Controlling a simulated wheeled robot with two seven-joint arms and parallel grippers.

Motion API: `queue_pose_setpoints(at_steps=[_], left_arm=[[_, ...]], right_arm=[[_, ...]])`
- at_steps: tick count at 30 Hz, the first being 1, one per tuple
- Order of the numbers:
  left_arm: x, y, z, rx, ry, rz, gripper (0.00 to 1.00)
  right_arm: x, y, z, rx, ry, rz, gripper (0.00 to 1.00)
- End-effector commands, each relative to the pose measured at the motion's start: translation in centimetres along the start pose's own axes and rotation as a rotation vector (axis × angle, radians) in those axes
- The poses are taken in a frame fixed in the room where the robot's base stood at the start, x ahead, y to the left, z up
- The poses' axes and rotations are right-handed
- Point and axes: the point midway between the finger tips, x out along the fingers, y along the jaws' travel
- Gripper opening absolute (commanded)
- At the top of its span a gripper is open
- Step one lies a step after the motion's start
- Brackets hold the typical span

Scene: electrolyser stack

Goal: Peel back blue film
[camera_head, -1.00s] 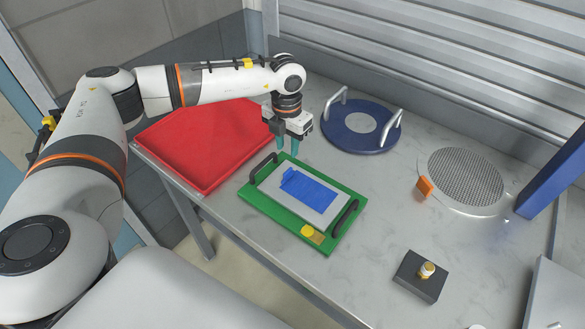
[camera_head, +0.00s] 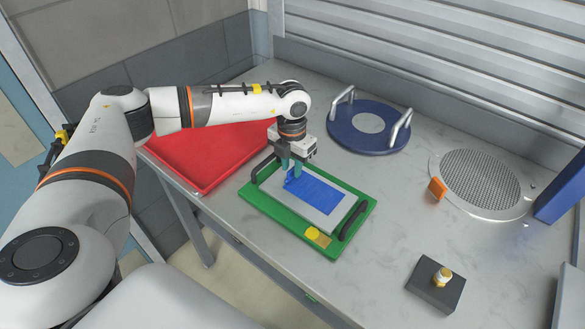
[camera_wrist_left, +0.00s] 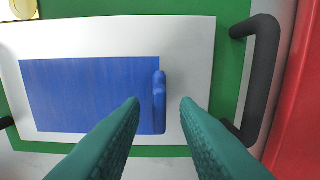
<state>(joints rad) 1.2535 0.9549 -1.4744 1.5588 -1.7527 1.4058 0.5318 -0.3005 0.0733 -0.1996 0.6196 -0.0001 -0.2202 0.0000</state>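The blue film (camera_head: 316,195) lies flat on a pale grey plate (camera_head: 336,218) set in a green tray (camera_head: 262,205). In the left wrist view the film (camera_wrist_left: 85,95) has a raised blue tab (camera_wrist_left: 159,100) at its right edge. My left gripper (camera_head: 291,174) is over the tab end of the plate, fingers pointing down. In the wrist view its two teal fingers (camera_wrist_left: 160,107) are apart, one on each side of the tab's lower end, with nothing seen clamped. Whether they touch the tab is unclear. My right gripper is not in view.
The green tray has black handles (camera_head: 353,220) and a yellow knob (camera_head: 312,233). A red tray (camera_head: 205,165) is at left, a blue disc with metal handles (camera_head: 368,127) behind. A round mesh plate (camera_head: 482,183), orange piece (camera_head: 437,188) and dark block (camera_head: 436,284) are right.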

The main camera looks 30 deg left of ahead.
Motion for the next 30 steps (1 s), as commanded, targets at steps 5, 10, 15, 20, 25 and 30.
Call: queue_pose_setpoints(at_steps=[5, 10, 15, 20, 25, 30], left_arm=[[0.0, 0.0, 0.0, 0.0, 0.0, 0.0, 0.0], [0.0, 0.1, 0.0, 0.001, 0.0, 0.0, 0.0], [0.0, 1.1, 0.0, 0.002, 0.0, 0.001, 0.0], [0.0, 2.3, 0.0, 0.003, -0.001, 0.002, 0.0], [0.0, 3.5, 0.0, 0.003, -0.001, 0.002, 0.0], [0.0, 4.6, 0.0, 0.002, 0.0, 0.002, 0.0]], right_arm=[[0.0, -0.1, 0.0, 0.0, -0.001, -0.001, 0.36], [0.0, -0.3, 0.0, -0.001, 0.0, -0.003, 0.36], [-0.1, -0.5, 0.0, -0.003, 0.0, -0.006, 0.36], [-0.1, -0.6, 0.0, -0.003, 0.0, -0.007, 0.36], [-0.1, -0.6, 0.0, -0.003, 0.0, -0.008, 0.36], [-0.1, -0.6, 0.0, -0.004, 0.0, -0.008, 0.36]])
